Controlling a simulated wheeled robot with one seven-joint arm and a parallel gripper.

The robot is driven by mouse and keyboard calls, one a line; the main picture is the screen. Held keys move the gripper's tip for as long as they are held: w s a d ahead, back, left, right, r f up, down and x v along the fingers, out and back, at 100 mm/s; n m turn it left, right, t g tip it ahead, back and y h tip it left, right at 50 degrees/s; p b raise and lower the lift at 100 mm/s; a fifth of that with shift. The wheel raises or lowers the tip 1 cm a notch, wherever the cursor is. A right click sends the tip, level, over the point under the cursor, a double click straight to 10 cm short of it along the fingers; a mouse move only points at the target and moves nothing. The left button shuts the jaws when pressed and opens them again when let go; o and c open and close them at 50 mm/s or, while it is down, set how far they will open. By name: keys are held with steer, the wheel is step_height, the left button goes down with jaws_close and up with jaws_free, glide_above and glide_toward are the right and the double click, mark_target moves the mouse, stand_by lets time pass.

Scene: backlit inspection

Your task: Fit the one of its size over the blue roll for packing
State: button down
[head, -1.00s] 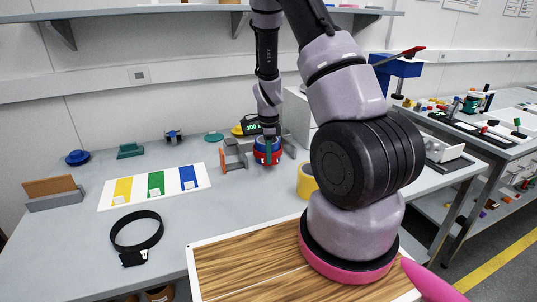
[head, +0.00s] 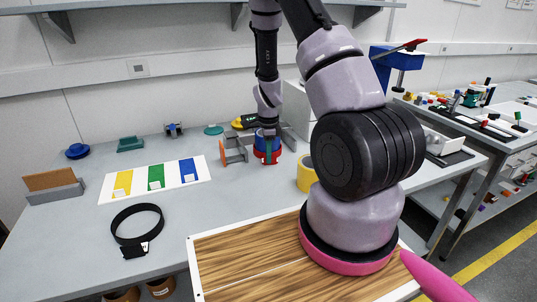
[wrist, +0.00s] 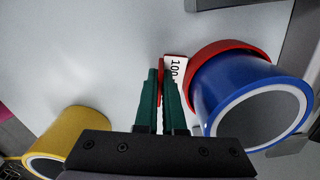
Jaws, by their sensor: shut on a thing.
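The blue roll (head: 273,147) stands on the grey bench by the wall; in the wrist view (wrist: 239,92) its open end with a white rim faces the camera. A red band (head: 262,157) appears to go around its far, lower end, and its white tag reading "100" shows in the wrist view (wrist: 175,69). My gripper (wrist: 163,92) has green fingers, shut on the red band at its tag, just beside the roll. The far side of the band is hidden. A black band with a white tag (head: 115,226) lies at the front left of the bench.
A yellow roll (head: 306,173) stands right of the blue one. An orange and grey holder (head: 230,152) is close on the left. A colour card (head: 140,189), a wooden board (head: 235,272) and a yellow-black tool (head: 245,121) also lie around.

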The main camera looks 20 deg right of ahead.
steer(key=c, duration=0.9)
jaws_free()
steer(key=shift+c, duration=0.2)
step_height(320, 180, up, 11)
